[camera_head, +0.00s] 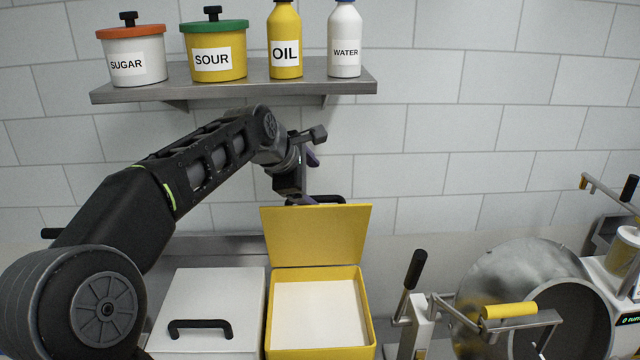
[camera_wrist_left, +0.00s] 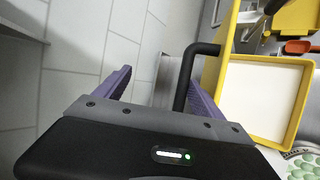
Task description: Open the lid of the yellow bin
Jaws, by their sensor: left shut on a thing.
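The yellow bin (camera_head: 370,325) stands low in the middle of the head view, with pale white contents. Its yellow lid (camera_head: 317,236) is raised and stands almost upright at the bin's back edge. The lid's black handle (camera_head: 328,198) shows behind the lid's top edge; in the left wrist view the handle (camera_wrist_left: 186,75) lies by one purple finger. My left gripper (camera_head: 307,180) is behind and above the lid, shut on the handle; its fingers partly hide the handle. The bin's yellow rim (camera_wrist_left: 222,75) also shows in the left wrist view. My right gripper is not in view.
A white bin (camera_head: 215,290) with a closed lid and black handle stands left of the yellow bin. A metal drum (camera_head: 520,270) and levers stand to the right. A shelf (camera_head: 240,88) with labelled pots and bottles hangs above my left arm. The tiled wall is close behind.

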